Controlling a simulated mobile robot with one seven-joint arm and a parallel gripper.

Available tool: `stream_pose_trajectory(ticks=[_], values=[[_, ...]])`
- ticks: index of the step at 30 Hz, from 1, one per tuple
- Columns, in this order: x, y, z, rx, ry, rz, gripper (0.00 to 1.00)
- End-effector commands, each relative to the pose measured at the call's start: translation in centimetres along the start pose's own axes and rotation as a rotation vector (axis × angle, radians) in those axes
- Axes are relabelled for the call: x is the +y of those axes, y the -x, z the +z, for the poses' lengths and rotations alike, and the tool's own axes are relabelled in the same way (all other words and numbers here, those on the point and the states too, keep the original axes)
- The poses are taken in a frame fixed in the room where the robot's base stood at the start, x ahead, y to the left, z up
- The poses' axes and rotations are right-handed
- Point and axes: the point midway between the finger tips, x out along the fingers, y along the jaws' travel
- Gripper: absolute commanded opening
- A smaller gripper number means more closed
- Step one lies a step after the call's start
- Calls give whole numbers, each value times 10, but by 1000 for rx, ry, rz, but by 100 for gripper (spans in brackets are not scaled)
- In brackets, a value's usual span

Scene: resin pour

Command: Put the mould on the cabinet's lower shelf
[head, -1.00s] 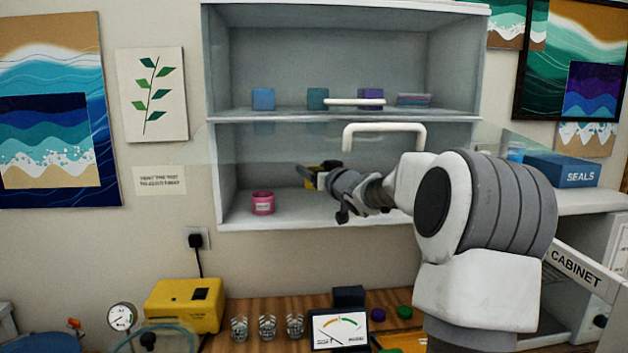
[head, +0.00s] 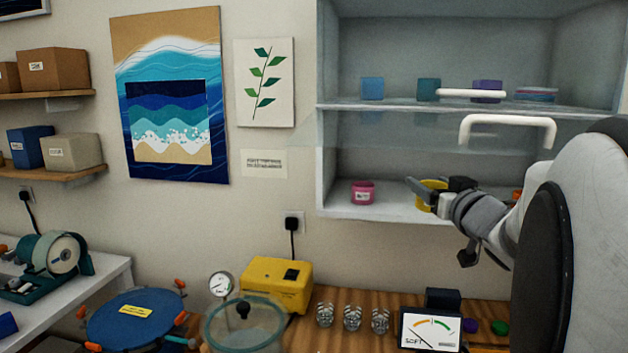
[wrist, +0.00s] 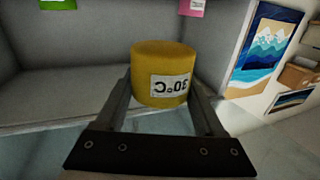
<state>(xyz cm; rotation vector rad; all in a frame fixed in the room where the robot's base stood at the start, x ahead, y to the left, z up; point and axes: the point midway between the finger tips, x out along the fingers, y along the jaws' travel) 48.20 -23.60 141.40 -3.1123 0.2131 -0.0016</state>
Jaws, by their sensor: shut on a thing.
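The mould is a yellow cylinder (head: 432,197) with a white label, and it also shows in the wrist view (wrist: 164,62), where the label reads 30°C upside down. My gripper (head: 428,192) is shut on it, with one finger on each side in the wrist view. In the head view the gripper hides part of it. The white cabinet's lower shelf (head: 395,208) is beneath the mould, which is inside the lower bay near the front. I cannot tell whether its base touches the shelf.
A pink pot (head: 363,192) stands left of the mould on the lower shelf. A green item (wrist: 58,4) shows on the other side in the wrist view. A clear raised door with a white handle (head: 507,122) hangs above my arm. Blocks stand on the upper shelf (head: 400,105).

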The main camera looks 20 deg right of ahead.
Motion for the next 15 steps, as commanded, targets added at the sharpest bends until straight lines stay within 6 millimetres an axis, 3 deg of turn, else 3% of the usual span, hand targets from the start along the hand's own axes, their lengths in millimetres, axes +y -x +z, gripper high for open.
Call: stream_pose_trajectory(ticks=[4, 8, 15], values=[[-6, -1, 3, 0, -1, -13, 13], [-25, -16, 19, -3, -5, -67, 13], [-100, -61, 81, -11, -9, -186, 13]])
